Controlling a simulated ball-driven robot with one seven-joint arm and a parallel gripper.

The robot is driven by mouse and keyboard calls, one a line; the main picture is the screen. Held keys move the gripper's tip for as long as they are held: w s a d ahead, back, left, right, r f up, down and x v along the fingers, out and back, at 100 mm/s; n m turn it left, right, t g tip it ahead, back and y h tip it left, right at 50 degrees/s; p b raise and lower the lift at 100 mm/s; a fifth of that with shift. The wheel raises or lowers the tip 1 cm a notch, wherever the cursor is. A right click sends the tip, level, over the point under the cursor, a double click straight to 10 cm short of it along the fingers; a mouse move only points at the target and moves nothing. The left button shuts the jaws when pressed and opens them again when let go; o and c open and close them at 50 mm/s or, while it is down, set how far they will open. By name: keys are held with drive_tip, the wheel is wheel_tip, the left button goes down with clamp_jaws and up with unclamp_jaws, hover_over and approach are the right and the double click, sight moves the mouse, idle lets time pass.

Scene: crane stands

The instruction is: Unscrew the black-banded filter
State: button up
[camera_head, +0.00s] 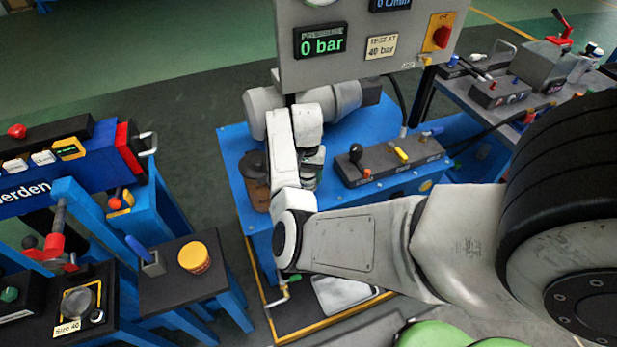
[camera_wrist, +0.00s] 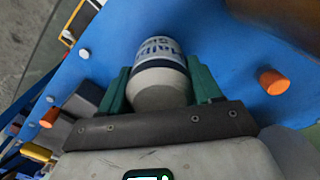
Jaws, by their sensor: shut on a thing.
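The filter (camera_wrist: 160,92) is a grey, rounded canister with a dark band and a white label with blue lettering. It shows in the middle of the wrist view, against a blue surface. My gripper (camera_wrist: 160,80) has its green fingers on both sides of the filter and is shut on it. In the head view my gripper (camera_head: 309,170) is at the blue stand, below the pressure panel, partly hidden by my arm. I cannot make out the filter clearly there, and its threaded end is hidden in the wrist view.
The panel (camera_head: 350,45) reads 0 bar and hangs above the stand (camera_head: 235,150). A lever box (camera_head: 390,163) stands right of my gripper, and a brown container with a dark top (camera_head: 256,182) stands left. An orange knob (camera_wrist: 272,81) is right of the filter. A yellow-lidded tin (camera_head: 194,257) is on a side table.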

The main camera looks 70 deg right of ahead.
drive_tip(key=c, duration=0.3)
drive_tip(key=shift+r+p, duration=0.15)
drive_tip(key=shift+p, duration=0.15)
drive_tip(key=shift+r+n+p, duration=0.1)
drive_tip(key=shift+n+p, duration=0.3)
drive_tip(key=shift+r+n+p, duration=0.1)
drive_tip(key=shift+n+p, duration=0.45)
drive_tip(key=shift+n, duration=0.15)
drive_tip(key=n, duration=0.1)
drive_tip(key=n+p, duration=0.1)
drive_tip(key=shift+f+n, duration=0.25)
drive_tip(key=shift+n, duration=0.15)
drive_tip(key=n, duration=0.1)
drive_tip(key=n+p, duration=0.1)
drive_tip(key=shift+r+n, duration=0.2)
drive_tip(key=shift+n, duration=0.1)
drive_tip(key=shift+w+f+n+p, duration=0.15)
drive_tip(key=shift+n+p, duration=0.35)
drive_tip(key=shift+n, duration=0.8)
